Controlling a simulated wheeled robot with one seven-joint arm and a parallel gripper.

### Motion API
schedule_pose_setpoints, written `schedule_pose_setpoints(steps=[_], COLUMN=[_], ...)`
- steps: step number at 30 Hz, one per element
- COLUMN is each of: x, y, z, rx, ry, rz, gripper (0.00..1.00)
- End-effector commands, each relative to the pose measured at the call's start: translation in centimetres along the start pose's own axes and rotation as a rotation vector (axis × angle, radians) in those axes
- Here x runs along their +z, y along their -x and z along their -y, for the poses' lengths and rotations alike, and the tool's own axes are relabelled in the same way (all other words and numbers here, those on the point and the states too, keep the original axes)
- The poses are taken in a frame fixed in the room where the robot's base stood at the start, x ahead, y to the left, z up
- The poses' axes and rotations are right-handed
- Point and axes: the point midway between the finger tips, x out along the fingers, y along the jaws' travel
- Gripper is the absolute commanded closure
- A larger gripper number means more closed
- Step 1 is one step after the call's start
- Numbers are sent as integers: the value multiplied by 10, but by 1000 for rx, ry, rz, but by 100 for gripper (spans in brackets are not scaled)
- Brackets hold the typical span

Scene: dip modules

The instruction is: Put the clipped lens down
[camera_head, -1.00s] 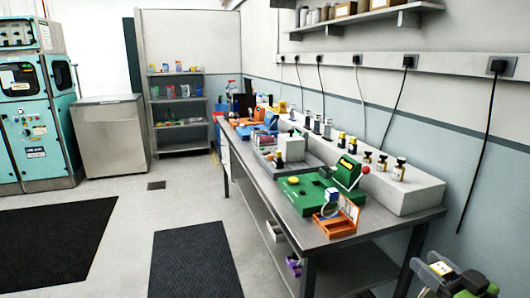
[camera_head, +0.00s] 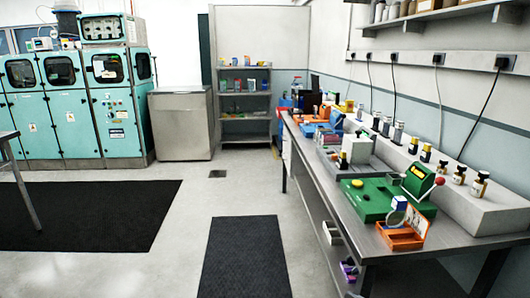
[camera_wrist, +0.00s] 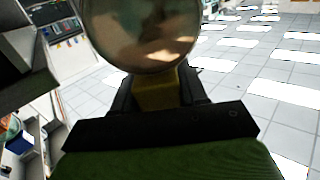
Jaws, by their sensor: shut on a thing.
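The clipped lens (camera_wrist: 140,32) is a large round glass disc at the top of the wrist view, cut off by the frame edge. A yellow-brown piece (camera_wrist: 158,92) sits below it between the black jaws. My gripper (camera_wrist: 157,98) is shut on this piece and holds the lens up, with the ceiling behind it. The head view does not show my gripper or the held lens. In the head view, an open orange box (camera_head: 402,238) stands at the near end of the bench (camera_head: 350,222), with a round, pale, lens-like thing (camera_head: 397,207) at it.
A green board (camera_head: 372,203) with a green device (camera_head: 418,181) lies behind the orange box. Several small bottles stand on the grey ledge (camera_head: 450,200) along the wall. The bench is crowded farther back. Floor to its left is open, with dark mats (camera_head: 245,262).

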Motion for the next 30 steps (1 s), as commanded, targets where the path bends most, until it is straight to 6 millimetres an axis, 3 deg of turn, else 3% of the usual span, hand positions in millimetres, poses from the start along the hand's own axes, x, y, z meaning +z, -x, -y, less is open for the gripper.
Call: schedule_pose_setpoints(steps=[3,9,20,30], x=[13,28,-8,-60], y=[-22,-47,-44,-44], z=[22,53,48,49], rx=[-81,-182,-170,-169], ry=[-2,0,1,1], rz=[-6,-13,-12,-12], gripper=[100,100,100,100])
